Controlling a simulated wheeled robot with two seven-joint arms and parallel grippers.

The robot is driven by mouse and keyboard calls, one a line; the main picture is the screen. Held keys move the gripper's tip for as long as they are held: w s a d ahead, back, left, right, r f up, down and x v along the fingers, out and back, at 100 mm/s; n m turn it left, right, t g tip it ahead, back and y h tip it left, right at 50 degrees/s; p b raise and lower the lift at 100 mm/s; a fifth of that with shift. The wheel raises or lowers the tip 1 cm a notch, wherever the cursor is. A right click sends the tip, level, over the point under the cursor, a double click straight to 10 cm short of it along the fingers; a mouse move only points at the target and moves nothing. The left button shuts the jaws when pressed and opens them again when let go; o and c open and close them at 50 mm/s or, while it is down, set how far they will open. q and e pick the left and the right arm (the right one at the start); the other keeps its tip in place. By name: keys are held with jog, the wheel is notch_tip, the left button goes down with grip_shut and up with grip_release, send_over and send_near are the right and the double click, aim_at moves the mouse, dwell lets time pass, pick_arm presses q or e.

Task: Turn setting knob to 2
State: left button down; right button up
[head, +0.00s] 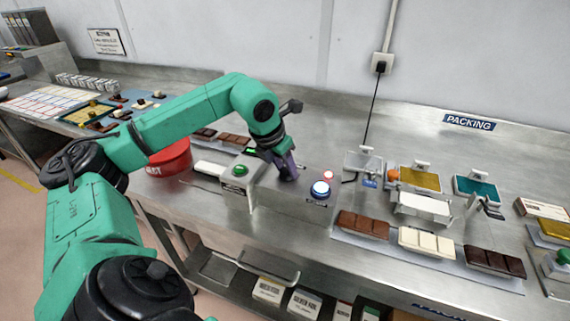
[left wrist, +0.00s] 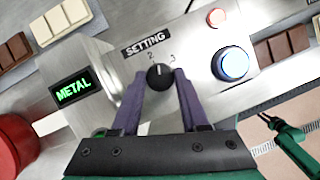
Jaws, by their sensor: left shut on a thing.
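The setting knob (left wrist: 159,75) is a small black dial on the metal control box (head: 285,200), below the SETTING label (left wrist: 146,43). The digits 2 and 3 show just above it in the left wrist view. Its pale mark points up, roughly between them; I cannot tell its exact setting. My left gripper (left wrist: 158,84) is shut on the knob, one purple finger on each side. In the head view the left gripper (head: 289,172) reaches down onto the box and hides the knob. A green arm part, seemingly my right arm, shows small in the left wrist view; its jaws are unclear.
A blue button (left wrist: 233,64) and a small red light (left wrist: 216,18) sit right of the knob. A green METAL display (left wrist: 74,91) is on the left. A red drum (head: 170,158) stands left of the box; chocolate bars (head: 363,225) lie to its right.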

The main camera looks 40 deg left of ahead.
pick_arm(q)
jog(key=shift+r+n+y+p, duration=0.1)
jog(key=shift+n+y+p, duration=0.6)
jog(key=shift+n, duration=1.1)
jog(key=shift+c, duration=2.1)
grip_release()
jog(key=shift+d, duration=0.1)
jog(key=p+v, duration=0.1)
jog(key=v, duration=1.3)
jog(key=shift+r, duration=0.25)
jog(key=shift+w, duration=0.15)
